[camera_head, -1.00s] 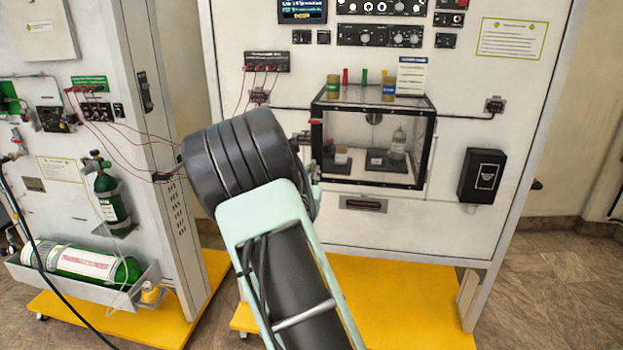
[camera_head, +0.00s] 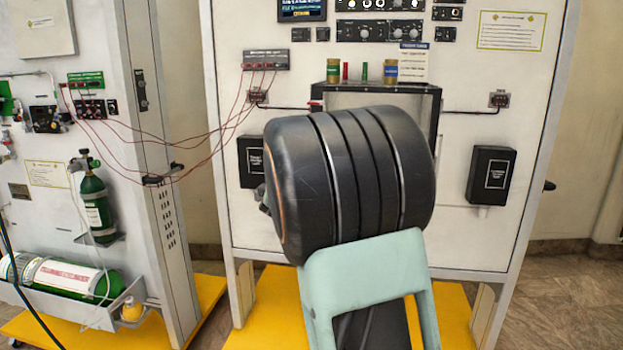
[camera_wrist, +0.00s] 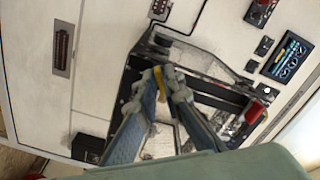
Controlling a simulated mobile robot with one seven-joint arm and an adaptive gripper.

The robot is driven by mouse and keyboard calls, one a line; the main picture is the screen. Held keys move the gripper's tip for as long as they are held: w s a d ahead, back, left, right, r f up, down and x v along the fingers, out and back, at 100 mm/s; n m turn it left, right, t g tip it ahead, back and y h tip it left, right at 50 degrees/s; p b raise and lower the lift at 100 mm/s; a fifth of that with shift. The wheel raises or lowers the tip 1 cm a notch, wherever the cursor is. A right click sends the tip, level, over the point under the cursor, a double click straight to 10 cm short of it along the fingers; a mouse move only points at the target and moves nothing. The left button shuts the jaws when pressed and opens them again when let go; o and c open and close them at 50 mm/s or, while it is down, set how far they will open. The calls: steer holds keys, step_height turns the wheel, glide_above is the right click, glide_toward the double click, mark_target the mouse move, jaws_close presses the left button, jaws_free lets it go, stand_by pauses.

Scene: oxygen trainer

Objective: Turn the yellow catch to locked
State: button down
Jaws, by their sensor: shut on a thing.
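In the wrist view, my gripper (camera_wrist: 167,84) reaches to the front edge of a black-framed clear chamber (camera_wrist: 196,60). The yellow catch (camera_wrist: 159,78) shows as a narrow yellow strip at the fingertips, and the gripper is shut on it. The fingers cover part of the catch, so its exact angle is hard to read. In the head view, my dark arm link hides the gripper, the catch and most of the chamber; only the chamber's top and upper frame (camera_head: 436,100) show.
Colored vials (camera_head: 390,70) and a small card stand on the chamber top. Black boxes hang on the panel at left (camera_head: 250,160) and right (camera_head: 491,175). Red wires (camera_head: 228,128) run from the panel to the left stand, which carries green cylinders (camera_head: 97,205).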

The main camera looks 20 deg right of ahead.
steer(key=shift+f+m+b, duration=0.2)
steer(key=shift+m+b, duration=3.25)
steer(key=shift+m, duration=0.05)
steer(key=c, duration=2.2)
jaws_free()
steer(key=shift+r, duration=0.1)
steer(key=shift+o, duration=0.2)
steer(key=shift+s+a, duration=0.1)
steer(key=shift+s, duration=0.05)
steer(key=v, duration=0.7)
steer(key=shift+s+a, duration=0.1)
